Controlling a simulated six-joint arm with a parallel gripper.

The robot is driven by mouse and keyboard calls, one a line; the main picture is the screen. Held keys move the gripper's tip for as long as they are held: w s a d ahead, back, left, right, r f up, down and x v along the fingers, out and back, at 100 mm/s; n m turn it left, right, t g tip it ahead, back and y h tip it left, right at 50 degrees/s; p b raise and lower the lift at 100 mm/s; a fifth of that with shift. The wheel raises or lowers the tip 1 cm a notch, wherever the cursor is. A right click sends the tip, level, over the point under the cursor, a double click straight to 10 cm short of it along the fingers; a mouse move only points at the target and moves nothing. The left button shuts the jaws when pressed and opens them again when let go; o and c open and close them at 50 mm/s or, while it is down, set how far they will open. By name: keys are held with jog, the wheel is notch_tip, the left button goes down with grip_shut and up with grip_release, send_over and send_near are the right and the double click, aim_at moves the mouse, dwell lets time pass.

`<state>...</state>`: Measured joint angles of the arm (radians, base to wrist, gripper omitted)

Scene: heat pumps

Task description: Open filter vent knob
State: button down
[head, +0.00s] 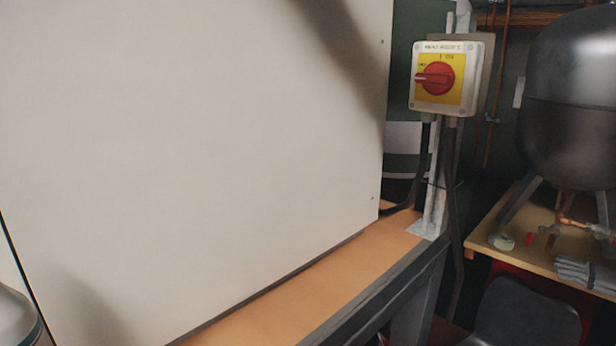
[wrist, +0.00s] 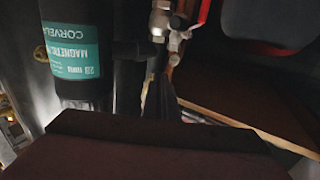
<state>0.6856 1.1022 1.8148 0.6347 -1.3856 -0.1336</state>
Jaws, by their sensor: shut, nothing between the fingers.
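A black cylindrical filter body (wrist: 72,95) with a teal label (wrist: 73,48) is at the upper left of the wrist view, with lettering that includes "MAGNETIC". I cannot make out a vent knob on it in either view. My gripper (wrist: 160,118) appears as a dark, blurred block along the bottom of the wrist view, close to the camera. It is shut and empty, and the filter is beyond it. My gripper does not show in the head view.
Metal pipe fittings (wrist: 160,18) and a red lever (wrist: 202,14) are beside the filter. In the head view, a large white panel (head: 190,150) fills the left, with a red rotary switch (head: 437,79) beside it. A black tank (head: 570,100) stands over a wooden bench (head: 484,238).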

jog(key=shift+s+d+r, duration=0.1)
jog(key=shift+r, duration=0.1)
dwell(0.3)
jog(key=shift+s+d+f+b, duration=0.1)
jog(key=shift+s+b, duration=0.3)
jog(key=shift+b, duration=0.2)
jog(key=shift+s+d, duration=0.1)
jog(key=shift+s, duration=0.2)
jog(key=shift+s+d+r+b, duration=0.1)
jog(key=shift+s+r+b, duration=0.15)
jog(key=shift+b, duration=0.1)
jog(key=shift+f, duration=0.15)
jog(key=shift+s+f+b, duration=0.2)
jog(key=shift+f+b, duration=0.05)
jog(key=shift+b, duration=0.2)
jog(key=v, duration=0.6)
jog(key=shift+f+p, duration=0.2)
jog(key=shift+p, duration=0.2)
